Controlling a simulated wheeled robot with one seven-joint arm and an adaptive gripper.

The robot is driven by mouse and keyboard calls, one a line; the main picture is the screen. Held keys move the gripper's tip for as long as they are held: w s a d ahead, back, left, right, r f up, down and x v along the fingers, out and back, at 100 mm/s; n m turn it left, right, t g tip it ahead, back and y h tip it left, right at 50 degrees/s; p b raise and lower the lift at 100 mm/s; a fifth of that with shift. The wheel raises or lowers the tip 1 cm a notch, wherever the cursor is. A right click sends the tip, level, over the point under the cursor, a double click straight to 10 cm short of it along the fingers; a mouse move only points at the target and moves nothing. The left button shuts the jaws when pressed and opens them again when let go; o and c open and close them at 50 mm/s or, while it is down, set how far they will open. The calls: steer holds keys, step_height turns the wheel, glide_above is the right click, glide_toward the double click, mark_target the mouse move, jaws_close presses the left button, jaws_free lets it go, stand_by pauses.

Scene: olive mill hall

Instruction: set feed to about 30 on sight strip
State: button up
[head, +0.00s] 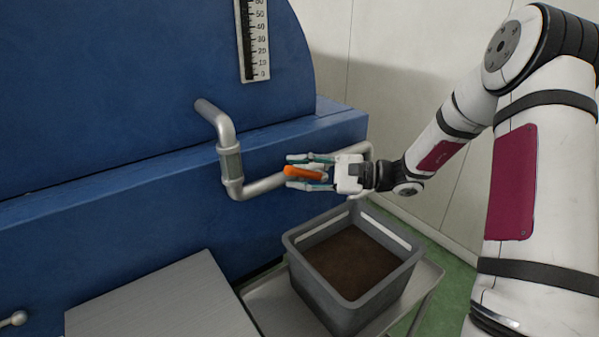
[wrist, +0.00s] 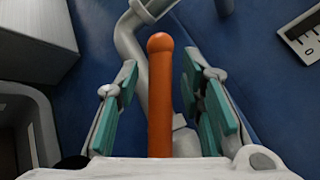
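The orange handle (head: 303,174) sits by the silver pipe on the blue machine, and in the wrist view (wrist: 160,95) it runs upright between my fingers. My gripper (head: 310,172) is open around the handle; the wrist view (wrist: 163,105) shows gaps between both teal pads and it. The sight strip (head: 263,45) is a white scale with a dark band, numbered from 0 at the bottom upward, high on the blue face. Its top is cut off and I cannot read a level. A corner of it shows in the wrist view (wrist: 302,36).
A grey crate (head: 330,302) with brown contents stands below on a metal stand (head: 266,300). A grey flat cover (head: 165,305) lies front left.

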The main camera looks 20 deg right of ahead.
jaws_close()
steer(key=shift+r, duration=0.1)
steer(key=shift+d+r+y, duration=0.1)
steer(key=shift+r+y, duration=0.05)
steer(key=shift+y, duration=0.15)
jaws_free()
